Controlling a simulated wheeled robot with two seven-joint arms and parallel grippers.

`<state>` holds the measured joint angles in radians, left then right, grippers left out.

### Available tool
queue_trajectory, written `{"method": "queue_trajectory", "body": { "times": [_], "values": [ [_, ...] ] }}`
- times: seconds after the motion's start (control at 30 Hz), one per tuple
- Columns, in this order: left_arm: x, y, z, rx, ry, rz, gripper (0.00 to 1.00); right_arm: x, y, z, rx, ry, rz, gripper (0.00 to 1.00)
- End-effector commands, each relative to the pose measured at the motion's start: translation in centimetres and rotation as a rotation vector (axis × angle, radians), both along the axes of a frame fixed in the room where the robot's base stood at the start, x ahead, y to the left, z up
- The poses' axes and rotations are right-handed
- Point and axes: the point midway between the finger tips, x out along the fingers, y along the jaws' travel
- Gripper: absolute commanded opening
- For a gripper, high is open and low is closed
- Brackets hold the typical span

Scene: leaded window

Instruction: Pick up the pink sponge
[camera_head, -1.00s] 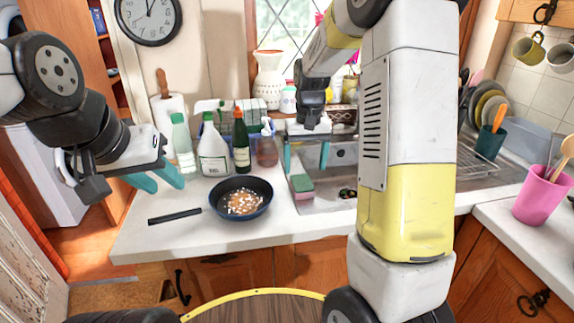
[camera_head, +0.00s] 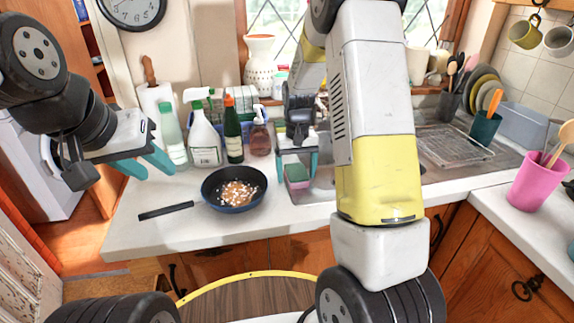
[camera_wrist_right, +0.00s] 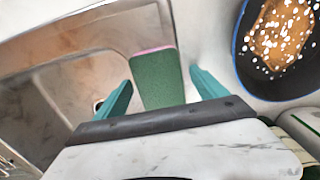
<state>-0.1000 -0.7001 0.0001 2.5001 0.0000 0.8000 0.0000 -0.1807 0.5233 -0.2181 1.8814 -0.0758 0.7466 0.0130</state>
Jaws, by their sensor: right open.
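The pink sponge (camera_head: 298,183) with a green scouring side lies at the front left edge of the sink. In the right wrist view its green face (camera_wrist_right: 158,82) fills the middle, with a thin pink edge at the far end. My right gripper (camera_head: 297,172) is open above it; its teal fingertips (camera_wrist_right: 161,90) stand on either side of the sponge in the wrist view, with a gap to each side. I cannot tell how far above it they are. My left gripper (camera_head: 150,168) is open and empty, left of the bottles.
A black pan (camera_head: 234,190) with food stands just left of the sponge. Several bottles (camera_head: 205,138) stand behind the pan. The sink (camera_head: 325,185) lies to the right, partly hidden by my right arm. A pink cup (camera_head: 534,184) stands far right.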

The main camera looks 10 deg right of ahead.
Motion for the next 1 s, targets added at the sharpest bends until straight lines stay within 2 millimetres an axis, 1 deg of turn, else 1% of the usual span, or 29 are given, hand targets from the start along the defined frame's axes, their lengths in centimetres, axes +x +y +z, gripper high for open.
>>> {"method": "queue_trajectory", "body": {
  "times": [0.07,0.1,0.27,0.4,0.43,0.77,0.87,1.0],
  "values": [
    [0.0,0.0,0.0,0.000,0.000,0.000,0.36,0.0,0.0,0.0,0.000,0.000,0.000,0.82],
    [0.0,0.0,0.0,0.000,0.000,0.000,0.36,0.0,0.0,0.0,0.000,0.000,0.000,0.80],
    [0.0,0.0,0.0,0.000,0.000,0.000,0.36,0.0,0.0,0.0,0.000,0.000,0.000,0.48],
    [0.0,0.0,0.0,0.000,0.000,0.000,0.36,0.0,0.0,0.0,0.000,0.000,0.000,0.21],
    [0.0,0.0,0.0,0.000,0.000,0.000,0.36,0.0,0.0,0.1,0.000,0.000,0.000,0.18],
    [0.0,0.0,0.0,0.000,0.000,0.000,0.36,0.0,0.0,0.3,0.000,-0.001,0.000,0.18],
    [0.0,0.0,0.0,0.000,0.000,0.000,0.36,0.0,0.0,0.9,0.000,-0.001,0.001,0.18],
    [0.0,0.0,0.0,0.000,0.000,0.000,0.36,0.1,0.0,2.5,0.000,-0.003,0.001,0.18]
  ]
}}
